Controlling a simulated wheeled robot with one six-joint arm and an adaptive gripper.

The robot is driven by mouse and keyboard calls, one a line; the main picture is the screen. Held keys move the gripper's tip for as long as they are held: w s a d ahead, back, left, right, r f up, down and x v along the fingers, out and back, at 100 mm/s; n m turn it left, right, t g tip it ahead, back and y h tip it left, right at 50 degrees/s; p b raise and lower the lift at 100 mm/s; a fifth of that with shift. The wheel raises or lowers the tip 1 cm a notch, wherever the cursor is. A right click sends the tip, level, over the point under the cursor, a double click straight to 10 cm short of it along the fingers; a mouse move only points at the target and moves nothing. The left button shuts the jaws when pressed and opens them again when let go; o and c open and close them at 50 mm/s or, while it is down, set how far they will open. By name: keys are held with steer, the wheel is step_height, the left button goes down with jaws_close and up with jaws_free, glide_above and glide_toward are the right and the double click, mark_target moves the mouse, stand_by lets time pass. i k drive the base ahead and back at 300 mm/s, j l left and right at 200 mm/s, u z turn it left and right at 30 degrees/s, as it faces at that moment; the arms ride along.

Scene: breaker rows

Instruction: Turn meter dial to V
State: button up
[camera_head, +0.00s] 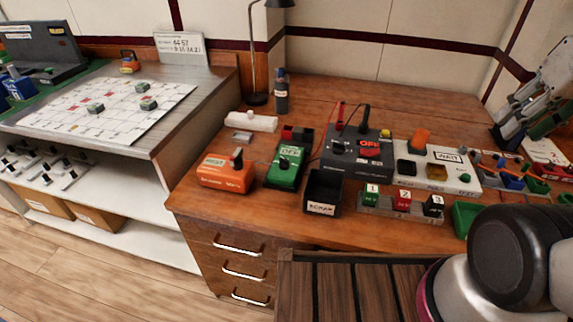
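A dark grey box (357,152) stands on the wooden desk, right of centre, with a red display reading OFF and a dark post or plug on top. It looks like the meter, but its dial is too small to make out, and I cannot read any V mark. My gripper (507,132) seems to be the grey, jointed piece at the right edge, partly cut off, well to the right of the box and apart from it. Whether its fingers are open or shut is unclear, and I see nothing clearly held.
Left of the grey box are a green box (286,164) marked OFF and an orange box (227,171). A black bin (322,192) and numbered blocks (403,200) stand in front. A white WAIT panel (444,168) is to its right. A lamp (256,60) stands behind.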

mark_target(284, 164)
steer(key=j+u, duration=0.75)
steer(key=j, duration=0.15)
